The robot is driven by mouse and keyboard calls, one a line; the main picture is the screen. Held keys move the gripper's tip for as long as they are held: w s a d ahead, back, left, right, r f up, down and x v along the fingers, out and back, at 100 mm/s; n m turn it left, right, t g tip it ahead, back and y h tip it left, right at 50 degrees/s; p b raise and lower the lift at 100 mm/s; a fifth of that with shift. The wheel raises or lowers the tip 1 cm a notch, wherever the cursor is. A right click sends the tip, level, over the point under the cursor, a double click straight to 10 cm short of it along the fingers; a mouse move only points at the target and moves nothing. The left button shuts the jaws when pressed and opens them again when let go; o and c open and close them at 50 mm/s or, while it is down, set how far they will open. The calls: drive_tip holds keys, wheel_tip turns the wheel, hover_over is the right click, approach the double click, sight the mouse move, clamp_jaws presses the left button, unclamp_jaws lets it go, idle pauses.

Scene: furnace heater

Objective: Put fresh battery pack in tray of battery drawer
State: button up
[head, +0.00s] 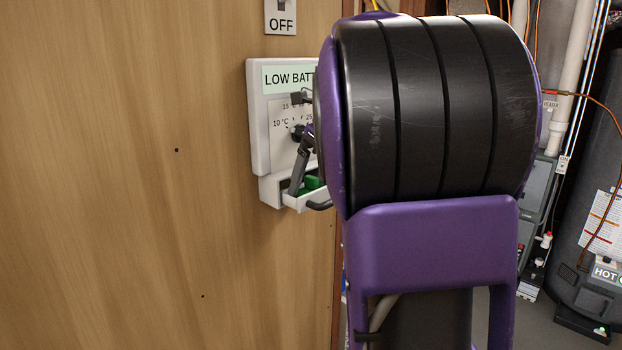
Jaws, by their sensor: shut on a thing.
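The white battery drawer (298,203) is pulled out at the bottom of a white wall thermostat (257,120) whose screen reads "LOW BATT". A green battery pack (313,183) shows at the drawer's tray; I cannot tell whether it rests on the tray floor or is held just above it. My gripper (302,180) reaches down into the tray beside the green pack and is shut on it. My arm's large black and purple link hides the right side of the thermostat and part of the drawer.
A switch plate marked "OFF" (280,17) is above the thermostat on the wooden wall (150,220). A dark tank (590,190), pipes and cables stand at the right. The space left of the thermostat is free.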

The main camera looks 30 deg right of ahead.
drive_tip(key=o, duration=1.1)
drive_tip(key=p+v, duration=0.2)
drive_tip(key=v, duration=1)
drive_tip(key=shift+w, duration=0.1)
